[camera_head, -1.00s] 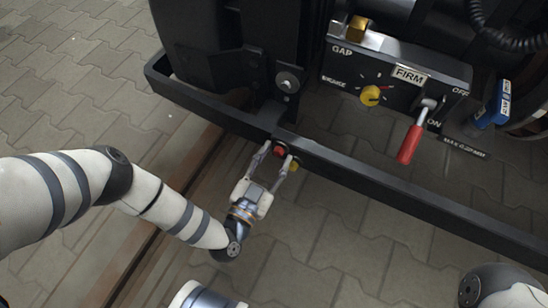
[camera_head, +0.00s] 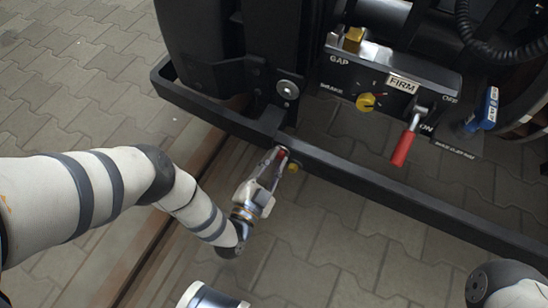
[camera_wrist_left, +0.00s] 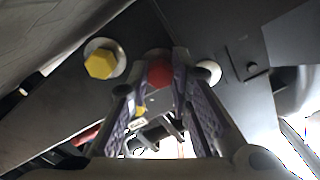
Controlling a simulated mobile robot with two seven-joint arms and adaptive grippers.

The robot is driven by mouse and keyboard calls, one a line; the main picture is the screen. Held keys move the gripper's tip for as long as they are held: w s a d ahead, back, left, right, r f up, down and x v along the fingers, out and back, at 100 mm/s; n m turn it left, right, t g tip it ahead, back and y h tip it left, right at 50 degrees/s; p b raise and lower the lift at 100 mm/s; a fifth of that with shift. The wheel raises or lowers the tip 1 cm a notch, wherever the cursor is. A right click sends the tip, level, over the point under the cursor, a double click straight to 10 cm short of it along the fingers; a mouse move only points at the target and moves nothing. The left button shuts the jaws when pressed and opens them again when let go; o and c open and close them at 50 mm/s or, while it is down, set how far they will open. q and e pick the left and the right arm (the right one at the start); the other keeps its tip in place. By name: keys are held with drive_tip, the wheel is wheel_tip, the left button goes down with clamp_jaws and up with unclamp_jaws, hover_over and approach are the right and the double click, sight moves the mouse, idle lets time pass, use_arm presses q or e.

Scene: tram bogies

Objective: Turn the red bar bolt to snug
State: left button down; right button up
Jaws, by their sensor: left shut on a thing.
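The red bar bolt (camera_head: 282,154) sits on the front face of the black bar, near the corner bracket. My left gripper (camera_head: 276,158) reaches it from below, its fingers shut on the bolt head. In the left wrist view the red head (camera_wrist_left: 160,72) shows between the two fingertips (camera_wrist_left: 158,88). A yellow bolt (camera_head: 292,168) is just right of the red one in the head view; a yellow hex head on a pale washer (camera_wrist_left: 101,64) shows left in the wrist view. My right gripper is not in view.
The black bar (camera_head: 400,201) runs across to the right. Above it is a panel with a yellow knob (camera_head: 365,102), a FIRM label (camera_head: 402,85) and a red-handled lever (camera_head: 403,148). A blue-tagged part (camera_head: 487,108) is at right. Paving below the bar is clear.

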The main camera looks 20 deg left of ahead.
use_arm(q)
drive_tip(key=m+p, duration=0.1)
drive_tip(key=m, duration=0.4)
drive_tip(key=shift+r+m+p, duration=0.15)
drive_tip(key=shift+m+p, duration=0.15)
drive_tip(key=m, duration=0.5)
drive_tip(key=shift+a+m+p, duration=0.15)
drive_tip(key=shift+m+p, duration=0.15)
drive_tip(key=c, duration=1.5)
unclamp_jaws()
drive_tip(key=shift+o, duration=0.2)
drive_tip(key=s, duration=1.2)
drive_tip(key=shift+a, duration=0.25)
